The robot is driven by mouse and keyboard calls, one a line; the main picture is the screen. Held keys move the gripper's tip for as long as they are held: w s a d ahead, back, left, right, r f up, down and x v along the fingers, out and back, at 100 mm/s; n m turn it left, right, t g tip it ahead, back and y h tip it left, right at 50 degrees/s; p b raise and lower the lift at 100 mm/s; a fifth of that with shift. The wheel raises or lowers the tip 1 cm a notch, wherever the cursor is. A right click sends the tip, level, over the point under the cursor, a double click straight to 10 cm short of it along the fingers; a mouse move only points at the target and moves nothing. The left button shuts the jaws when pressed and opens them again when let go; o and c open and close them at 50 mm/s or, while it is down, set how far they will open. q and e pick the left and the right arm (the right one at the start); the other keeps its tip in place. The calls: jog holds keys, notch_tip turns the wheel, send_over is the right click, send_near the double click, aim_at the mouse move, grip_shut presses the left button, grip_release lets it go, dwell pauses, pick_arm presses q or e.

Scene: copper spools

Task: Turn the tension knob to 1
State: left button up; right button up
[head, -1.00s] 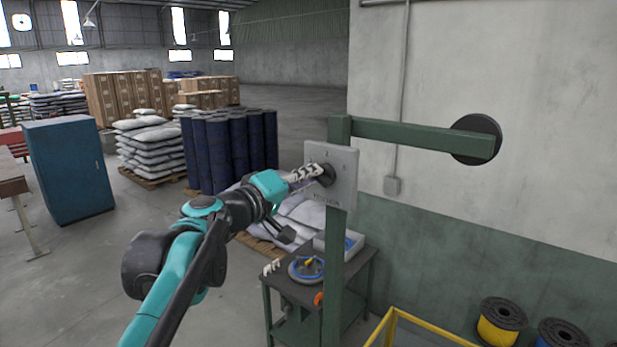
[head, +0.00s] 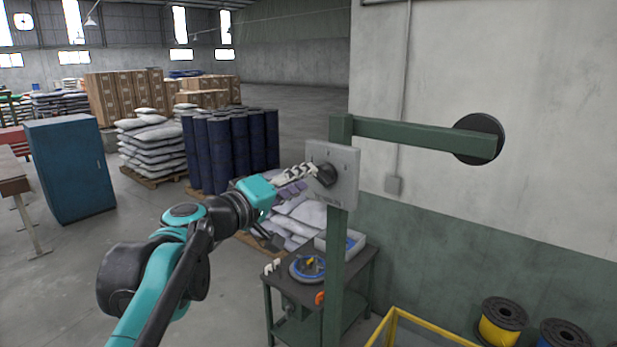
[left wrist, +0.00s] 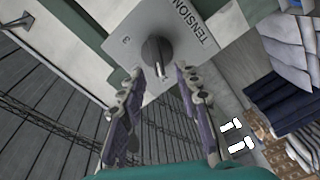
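The black tension knob (head: 327,174) sits on a light grey panel (head: 347,158) fixed to a green post. In the left wrist view the knob (left wrist: 157,50) has a raised grip bar, and the panel (left wrist: 190,48) shows the word TENSION and a 3. The number the knob points at cannot be told. My left gripper (head: 311,169) is just left of the knob in the head view. In the left wrist view its fingers (left wrist: 161,72) are apart and empty, with the tips just short of the knob. My right gripper is not in view.
A green beam (head: 420,136) runs right from the post to a black disc on the wall. A dark table (head: 283,280) with a blue-rimmed spool stands below the panel. A yellow rail (head: 425,327) and spools (head: 502,322) are at the lower right.

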pick_arm(q)
jog(key=v, duration=0.9)
